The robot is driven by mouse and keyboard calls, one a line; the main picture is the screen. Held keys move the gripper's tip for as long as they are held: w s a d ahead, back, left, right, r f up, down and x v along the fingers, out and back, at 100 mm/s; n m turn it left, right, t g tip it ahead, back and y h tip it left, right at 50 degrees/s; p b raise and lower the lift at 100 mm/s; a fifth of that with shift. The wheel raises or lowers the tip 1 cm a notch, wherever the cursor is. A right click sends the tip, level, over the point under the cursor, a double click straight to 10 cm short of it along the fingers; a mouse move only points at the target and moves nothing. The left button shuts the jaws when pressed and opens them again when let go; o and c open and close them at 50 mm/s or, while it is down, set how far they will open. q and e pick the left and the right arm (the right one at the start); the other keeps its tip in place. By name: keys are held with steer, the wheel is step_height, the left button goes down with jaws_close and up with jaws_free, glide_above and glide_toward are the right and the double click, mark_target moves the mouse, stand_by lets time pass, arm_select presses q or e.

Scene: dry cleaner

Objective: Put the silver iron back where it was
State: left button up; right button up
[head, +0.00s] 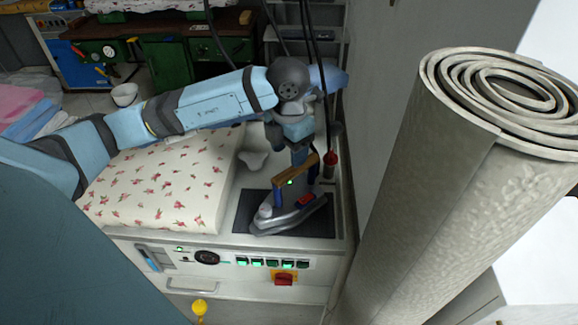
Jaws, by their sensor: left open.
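The silver iron (290,218) rests flat on a dark mat (325,222) at the right end of the pressing table. It has a grey body, a small red part on its right side and a pale round knob at its left. My left gripper (294,196) is above the iron, pointing down. Its blue fingers are spread apart, one on each side of the iron's upper part. The gripper hides part of the handle, and I cannot tell whether the fingers touch it. My right gripper is not in view.
A flower-patterned padded board (165,185) fills the table's left. The front panel (215,258) has green-lit buttons and a red switch. Dark cables hang behind the iron. A large rolled grey carpet (455,200) stands close at right.

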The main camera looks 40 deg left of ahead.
arm_select(q)
step_height(320, 180, up, 4)
steer(key=shift+r, duration=0.1)
stand_by(0.7)
